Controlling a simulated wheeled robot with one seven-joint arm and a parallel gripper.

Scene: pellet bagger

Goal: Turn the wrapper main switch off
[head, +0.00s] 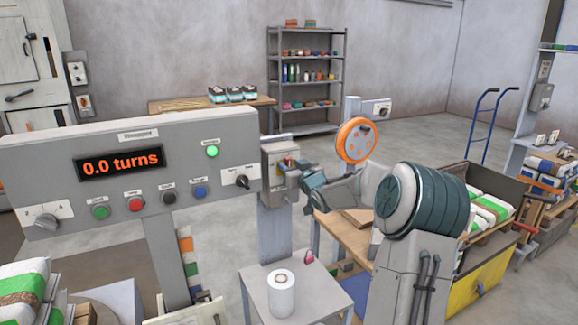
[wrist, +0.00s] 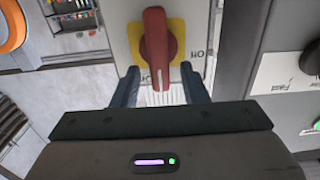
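The wrapper main switch is a red rotary handle (wrist: 158,48) on a yellow plate (wrist: 186,50), set on a grey box. In the wrist view the handle stands nearly upright in the picture. A partly visible label to its right is turned and hard to read. In the head view the switch box (head: 279,155) is beside the wrapper panel (head: 110,195), and my gripper partly covers its front. My gripper (wrist: 159,86) is open, its fingers on either side of the handle's lower end, with gaps visible on both sides. It also shows in the head view (head: 300,182).
The wrapper panel's display (head: 120,163) reads 0.0 turns and a green lamp (head: 211,151) is lit. A black selector (head: 242,181) is close to the switch box. An orange wheel (head: 356,140) stands behind my arm. A small table (head: 310,300) with a white roll (head: 281,293) is below.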

